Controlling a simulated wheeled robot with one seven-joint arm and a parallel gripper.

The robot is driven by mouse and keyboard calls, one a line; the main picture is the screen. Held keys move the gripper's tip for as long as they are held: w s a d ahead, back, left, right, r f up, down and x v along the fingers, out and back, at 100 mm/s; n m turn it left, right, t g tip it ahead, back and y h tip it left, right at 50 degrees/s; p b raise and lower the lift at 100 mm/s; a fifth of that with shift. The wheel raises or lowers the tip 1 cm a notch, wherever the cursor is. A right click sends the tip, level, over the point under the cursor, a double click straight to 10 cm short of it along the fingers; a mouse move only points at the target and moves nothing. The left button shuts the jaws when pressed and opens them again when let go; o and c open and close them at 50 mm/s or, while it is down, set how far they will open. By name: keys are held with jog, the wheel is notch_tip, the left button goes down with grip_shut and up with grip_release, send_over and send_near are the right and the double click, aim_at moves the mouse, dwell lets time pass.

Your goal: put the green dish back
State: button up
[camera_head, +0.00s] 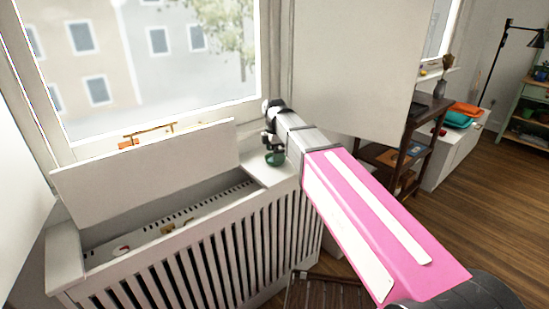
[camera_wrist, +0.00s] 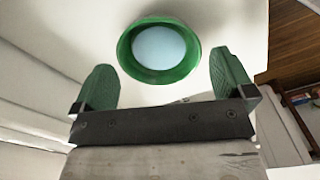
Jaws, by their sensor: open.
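The green dish (camera_wrist: 160,75) is round with a pale blue inside. In the wrist view it lies ahead of my gripper (camera_wrist: 162,58), between the lines of its two green fingers. My gripper is open, and I see no finger touching the dish. In the head view the dish (camera_head: 275,159) is a small green shape on the white ledge (camera_head: 262,175) at the right end of the radiator cover, under my gripper (camera_head: 270,145). My wrist and fingers partly hide it there.
The slatted white radiator cover (camera_head: 215,245) has its top panel (camera_head: 145,172) raised, and small items lie in the opening. A window stands behind. A white panel (camera_head: 345,65) rises behind my arm. A dark shelf (camera_head: 400,150) and a white cabinet (camera_head: 455,150) stand right.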

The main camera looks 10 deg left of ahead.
notch_tip(320, 180, up, 10)
dwell(0.5)
jog(key=shift+s+f, duration=0.1)
